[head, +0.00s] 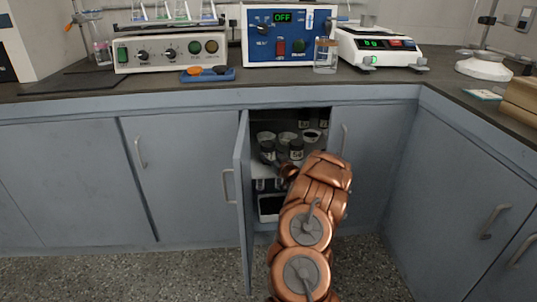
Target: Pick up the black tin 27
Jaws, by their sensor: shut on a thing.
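My copper-coloured arm reaches into the open cabinet under the bench. My gripper (272,160) is at the shelf, shut on a black tin (267,147) at the front left of the group. Its number cannot be read, and the arm partly hides the jaws. Another black tin (296,147) with a pale label stands just to the right, apart from the gripper. Its number is also too small to read. I cannot tell whether the held tin still touches the shelf.
Pale round containers (287,138) stand behind the tins, with more dark tins further back. The open cabinet door (243,200) stands close left of the arm. A lower shelf holds a dark-fronted white box (270,207). The bench above carries lab instruments (290,35).

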